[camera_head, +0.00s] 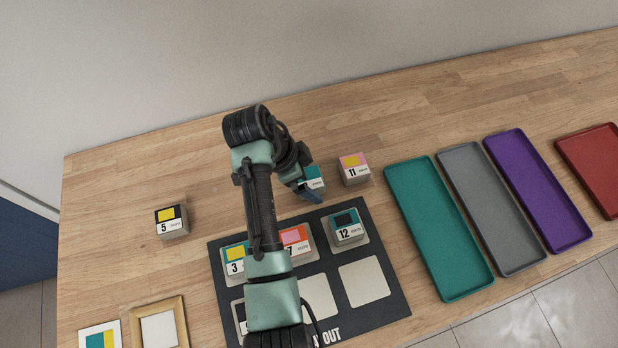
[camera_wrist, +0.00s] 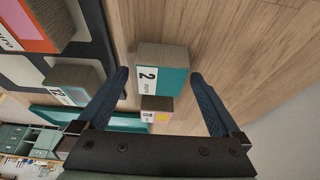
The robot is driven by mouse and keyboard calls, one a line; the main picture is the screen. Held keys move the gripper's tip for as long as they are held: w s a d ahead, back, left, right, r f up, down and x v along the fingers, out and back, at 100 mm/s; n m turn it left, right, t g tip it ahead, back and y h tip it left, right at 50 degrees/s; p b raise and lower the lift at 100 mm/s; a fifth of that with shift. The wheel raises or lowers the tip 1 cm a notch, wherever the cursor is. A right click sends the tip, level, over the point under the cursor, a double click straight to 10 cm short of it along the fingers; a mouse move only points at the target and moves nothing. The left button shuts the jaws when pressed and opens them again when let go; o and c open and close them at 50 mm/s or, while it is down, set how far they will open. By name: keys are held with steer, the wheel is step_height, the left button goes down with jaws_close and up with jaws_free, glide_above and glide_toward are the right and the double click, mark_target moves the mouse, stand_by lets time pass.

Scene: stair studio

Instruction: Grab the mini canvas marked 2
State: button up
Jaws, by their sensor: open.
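The mini canvas marked 2 (camera_wrist: 162,72) is a small block with a teal and white face and grey-brown sides. In the wrist view it stands on the wood table between and beyond the fingers of my gripper (camera_wrist: 168,100), which is open and empty. In the head view the canvas (camera_head: 314,174) shows only in part behind my gripper (camera_head: 309,190), just above the dark board; its number is not readable there. I cannot tell whether a finger touches it.
The canvas marked 11 (camera_head: 354,168) stands close by on the right. The canvas marked 12 (camera_head: 347,226) and others sit on the dark board (camera_head: 393,290). Canvas 5 (camera_head: 171,220) stands alone at left. A teal tray (camera_head: 438,228) lies right. The table's back is clear.

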steer(key=shift+d+f, duration=0.1)
steer(key=shift+f, duration=0.2)
steer(key=c, duration=1.3)
steer(key=shift+c, duration=0.3)
steer(key=shift+w+r, duration=0.1)
steer(key=shift+r, duration=0.05)
